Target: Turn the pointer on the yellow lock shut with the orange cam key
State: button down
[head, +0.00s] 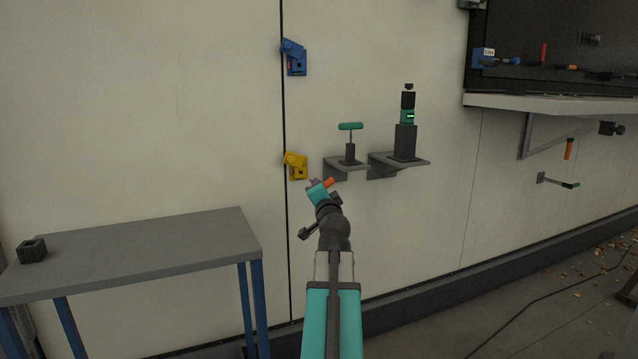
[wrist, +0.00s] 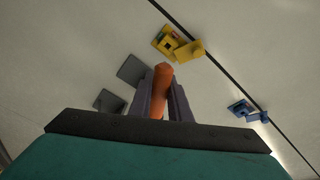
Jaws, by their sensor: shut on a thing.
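The yellow lock (head: 296,165) is mounted on the pale wall by the dark vertical seam. In the wrist view the yellow lock (wrist: 176,43) is ahead of the fingers, toward the top. My gripper (head: 325,186) is just below and right of the lock in the head view. It is shut on the orange cam key (wrist: 161,88), which stands between the two fingers. The orange key (head: 329,182) shows only as a small tip in the head view. The key appears apart from the lock. The pointer's setting is too small to read.
A blue lock (head: 294,58) is higher on the same seam. Right of the yellow lock are wall brackets (head: 411,161) bearing a teal-handled tool (head: 350,140) and a dark tool with a teal band (head: 408,117). A grey table (head: 150,250) with a dark block (head: 33,250) stands left.

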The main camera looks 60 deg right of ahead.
jog(key=shift+w+d+r+m+g+p, duration=0.15)
jog(key=shift+m+p, duration=0.65)
jog(key=shift+p, duration=1.35)
jog(key=shift+w+d+r+m+g+p, duration=0.2)
jog(key=shift+m+p, duration=0.6)
jog(key=shift+p, duration=1.3)
jog(key=m+p, duration=0.1)
jog(key=p, duration=0.2)
jog(key=m+y+p, duration=0.1)
jog(key=p, duration=0.2)
jog(key=shift+w+d+m, duration=0.1)
jog(key=shift+w+m, duration=0.25)
jog(key=shift+m, duration=0.05)
jog(key=shift+w+m+g+p, duration=0.1)
jog(key=shift+m+g+p, duration=0.3)
jog(key=shift+p, duration=0.8)
